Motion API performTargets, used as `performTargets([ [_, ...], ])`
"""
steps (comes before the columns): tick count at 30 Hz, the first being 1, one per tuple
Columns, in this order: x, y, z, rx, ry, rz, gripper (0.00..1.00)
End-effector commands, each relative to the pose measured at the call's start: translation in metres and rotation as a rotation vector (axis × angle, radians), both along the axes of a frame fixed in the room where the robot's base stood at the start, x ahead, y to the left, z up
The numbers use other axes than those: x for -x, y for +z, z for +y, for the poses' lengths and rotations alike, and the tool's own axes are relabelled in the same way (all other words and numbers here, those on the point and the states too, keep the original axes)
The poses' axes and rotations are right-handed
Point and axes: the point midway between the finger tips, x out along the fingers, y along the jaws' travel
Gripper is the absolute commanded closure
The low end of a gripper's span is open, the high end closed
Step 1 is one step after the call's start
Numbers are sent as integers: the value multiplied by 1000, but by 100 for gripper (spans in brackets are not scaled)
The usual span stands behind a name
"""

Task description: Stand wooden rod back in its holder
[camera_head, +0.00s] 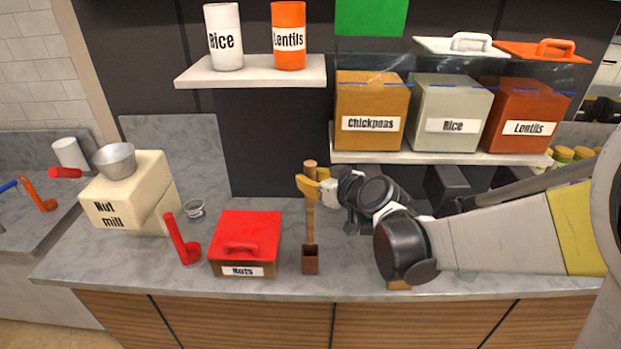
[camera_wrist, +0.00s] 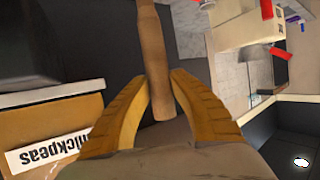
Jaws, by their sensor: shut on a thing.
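The wooden rod (camera_head: 310,222) stands roughly upright in the head view. My gripper (camera_head: 312,187) is shut on its upper part, with a short piece showing above the yellow fingers. The small brown holder (camera_head: 310,262) is on the counter straight below. The rod's lower end meets the holder's top in the picture; I cannot tell whether it is inside, above or behind the opening. In the wrist view the rod (camera_wrist: 152,55) runs between the two yellow fingers of my gripper (camera_wrist: 157,100). The holder is not seen there.
A nut mill (camera_head: 125,200) is farther left. A shelf (camera_head: 440,158) with bins is behind. The counter just around the holder is clear.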

Motion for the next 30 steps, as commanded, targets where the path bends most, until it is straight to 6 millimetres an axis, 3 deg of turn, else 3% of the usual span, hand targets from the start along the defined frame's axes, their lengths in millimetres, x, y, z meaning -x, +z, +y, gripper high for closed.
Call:
performTargets([
  [30, 0, -92, 0, 0, 0, 0, 100],
])
